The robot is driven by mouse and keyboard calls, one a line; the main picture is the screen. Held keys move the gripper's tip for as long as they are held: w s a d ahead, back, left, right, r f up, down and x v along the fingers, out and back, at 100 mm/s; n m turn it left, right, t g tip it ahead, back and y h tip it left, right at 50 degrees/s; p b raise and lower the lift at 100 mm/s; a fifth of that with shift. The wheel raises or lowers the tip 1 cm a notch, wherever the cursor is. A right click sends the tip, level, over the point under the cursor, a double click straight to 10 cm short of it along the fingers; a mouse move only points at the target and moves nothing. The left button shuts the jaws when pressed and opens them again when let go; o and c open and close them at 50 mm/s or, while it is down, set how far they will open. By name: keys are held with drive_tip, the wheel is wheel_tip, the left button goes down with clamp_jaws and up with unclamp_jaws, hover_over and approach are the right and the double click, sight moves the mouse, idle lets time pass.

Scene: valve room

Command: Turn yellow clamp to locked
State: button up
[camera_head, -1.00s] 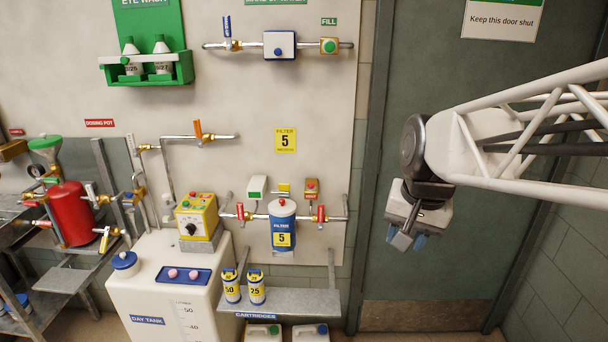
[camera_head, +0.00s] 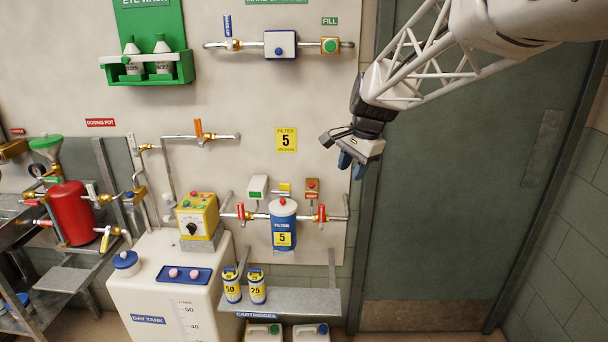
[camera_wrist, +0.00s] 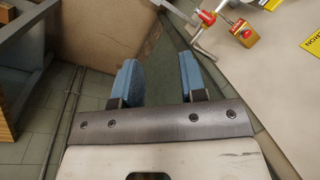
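A small yellow piece (camera_head: 285,187), which looks like the yellow clamp, is at the top of the blue filter housing (camera_head: 284,222) on the wall panel. It is too small to tell its position or any lock marking. The housing has a grey lid with a red knob (camera_head: 282,201). My gripper (camera_head: 351,165) is in front of the panel's right edge, above and to the right of the filter, apart from everything. In the wrist view, its two blue fingers (camera_wrist: 159,80) stand wide apart with nothing between them. I cannot make out the clamp clearly in the wrist view.
Red-handled valves (camera_head: 321,213) flank the filter. Cartridges (camera_head: 257,290) stand on a shelf below. The door (camera_head: 450,220) at right is clear.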

drive_tip(key=w+a+f+m+y, duration=0.1)
drive_tip(key=w+a+f+m, duration=0.2)
drive_tip(key=w, duration=0.6)
drive_tip(key=w+a+f+m, duration=0.1)
drive_tip(key=w+a+f, duration=0.1)
drive_tip(key=w+a, duration=0.45)
drive_tip(key=m+g+y, duration=0.1)
drive_tip(key=m, duration=0.4)
approach(285, 184)
wheel_tip(285, 184, down, 2)
drive_tip(key=shift+w+a+f, duration=0.2)
drive_tip(key=shift+w+a, duration=0.15)
drive_tip(key=shift+w, duration=0.1)
drive_tip(key=shift+x, duration=3.9)
drive_tip(key=shift+s+a, duration=0.1)
clamp_jaws()
drive_tip(key=shift+n+g, duration=1.1)
drive_tip(key=shift+n, duration=1.3)
